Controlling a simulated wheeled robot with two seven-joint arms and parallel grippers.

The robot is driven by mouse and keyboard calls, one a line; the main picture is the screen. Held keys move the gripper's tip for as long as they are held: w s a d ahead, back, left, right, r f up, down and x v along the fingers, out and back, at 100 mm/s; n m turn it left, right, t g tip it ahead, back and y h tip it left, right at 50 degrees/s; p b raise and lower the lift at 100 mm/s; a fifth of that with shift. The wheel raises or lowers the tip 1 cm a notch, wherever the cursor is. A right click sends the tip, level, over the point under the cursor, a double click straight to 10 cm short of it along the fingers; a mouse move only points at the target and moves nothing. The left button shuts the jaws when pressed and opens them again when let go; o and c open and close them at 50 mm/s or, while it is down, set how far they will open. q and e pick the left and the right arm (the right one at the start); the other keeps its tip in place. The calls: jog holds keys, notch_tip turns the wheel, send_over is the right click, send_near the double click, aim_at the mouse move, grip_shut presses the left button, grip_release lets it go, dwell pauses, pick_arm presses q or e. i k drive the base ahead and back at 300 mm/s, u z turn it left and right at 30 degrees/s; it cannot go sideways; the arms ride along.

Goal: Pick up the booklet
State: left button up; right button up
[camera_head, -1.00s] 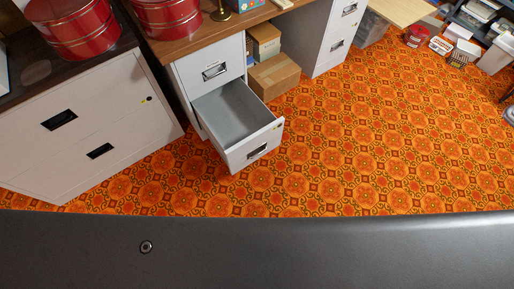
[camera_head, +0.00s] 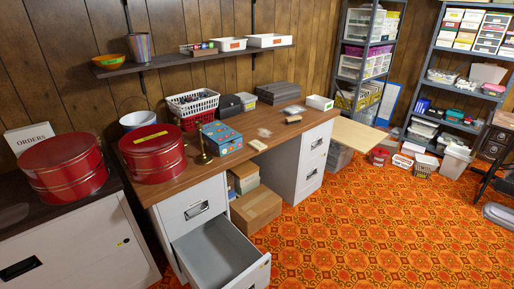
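No thing here is clearly a booklet. A small flat cream item (camera_head: 258,145) lies on the wooden desk (camera_head: 228,150) near its front edge, and a pale flat patch (camera_head: 264,132) lies just behind it. A small dark item (camera_head: 293,119) lies farther right on the desk. They are too small to identify. A white piece marked ORDERS (camera_head: 28,137) stands upright at the far left behind a red round tin (camera_head: 64,170). Neither of my grippers is in view.
An open, seemingly empty drawer (camera_head: 216,254) juts out from the desk's left pedestal. A second red tin (camera_head: 153,153), a blue patterned box (camera_head: 222,139) and baskets (camera_head: 193,103) crowd the desk's left half. Cardboard boxes (camera_head: 256,208) sit under it. The carpet (camera_head: 370,215) in front is clear.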

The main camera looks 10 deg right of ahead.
aim_at(256, 145)
jog(key=z, duration=0.45)
jog(key=k, duration=0.6)
jog(key=z, duration=1.05)
jog(key=i, duration=3.9)
jog(key=u, duration=0.6)
jog(key=i, duration=1)
jog(key=u, duration=2)
jog(key=i, duration=0.9)
jog(key=u, duration=0.65)
